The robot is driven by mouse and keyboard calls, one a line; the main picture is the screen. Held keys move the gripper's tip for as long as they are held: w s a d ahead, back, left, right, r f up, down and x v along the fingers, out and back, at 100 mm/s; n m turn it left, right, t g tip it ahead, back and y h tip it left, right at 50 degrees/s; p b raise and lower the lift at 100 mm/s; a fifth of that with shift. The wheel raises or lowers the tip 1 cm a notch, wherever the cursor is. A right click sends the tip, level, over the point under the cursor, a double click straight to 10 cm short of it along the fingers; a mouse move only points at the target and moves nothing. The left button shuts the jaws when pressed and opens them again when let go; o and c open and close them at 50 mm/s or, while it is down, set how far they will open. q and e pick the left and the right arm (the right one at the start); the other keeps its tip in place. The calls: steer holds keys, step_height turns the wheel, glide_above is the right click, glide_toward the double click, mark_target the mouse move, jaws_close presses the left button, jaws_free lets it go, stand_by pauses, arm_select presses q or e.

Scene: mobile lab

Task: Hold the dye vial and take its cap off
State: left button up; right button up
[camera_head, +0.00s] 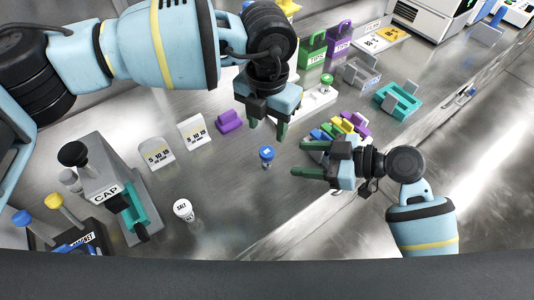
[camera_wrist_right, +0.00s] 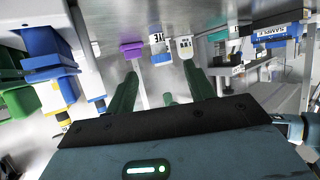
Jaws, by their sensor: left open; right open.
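The blue-capped vial (camera_head: 266,152), which I take to be the dye vial, stands upright on the metal bench with its cap on. In the right wrist view it (camera_wrist_right: 161,54) appears beyond the fingertips, apart from them. My left gripper (camera_head: 267,130) is open and empty, its fingers pointing down just behind the vial in the head view; I cannot tell its height above the bench. My right gripper (camera_head: 303,159) is open and empty, its fingers pointing left towards the vial with a gap between. It also shows in the right wrist view (camera_wrist_right: 162,80).
A white vial marked SALT (camera_head: 183,209) stands front left. The grey CAP device (camera_head: 112,190) is further left. A purple block (camera_head: 229,121) and label cards (camera_head: 158,153) stand behind. Coloured pieces (camera_head: 343,126) lie close behind my right gripper. Bench around the blue-capped vial is clear.

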mark_target(267, 159)
arm_select(q)
steer(key=shift+s, duration=0.1)
arm_select(e)
steer(key=shift+a+f, duration=0.1)
steer(key=shift+a, duration=0.2)
arm_select(q)
steer(key=shift+w, duration=0.2)
arm_select(e)
steer(key=x, duration=0.7)
steer(key=shift+w+f, duration=0.15)
